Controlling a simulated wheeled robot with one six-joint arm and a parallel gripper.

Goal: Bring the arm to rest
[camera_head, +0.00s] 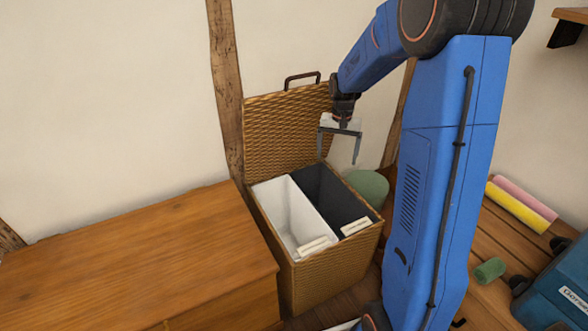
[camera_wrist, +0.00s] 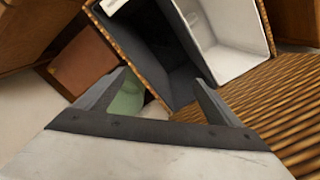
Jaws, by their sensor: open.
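My gripper (camera_head: 339,148) is open and empty above the back of a wicker hamper (camera_head: 318,277), in front of its raised lid (camera_head: 285,128). In the wrist view my gripper (camera_wrist: 160,80) has its two fingers spread apart, with nothing between them but the view down to the hamper and a green object. The hamper has a white compartment (camera_head: 290,215) on the left and a dark compartment (camera_head: 330,197) on the right. Both look empty from here. My blue arm reaches in from the right and hides part of the background.
A wooden chest (camera_head: 130,260) stands left of the hamper. A round green object (camera_head: 368,187) is behind it on the right. On the right lie a yellow roll (camera_head: 517,207), a pink roll (camera_head: 526,198), a small green roll (camera_head: 490,270) and a teal case (camera_head: 556,290). A shelf (camera_head: 572,20) is at upper right.

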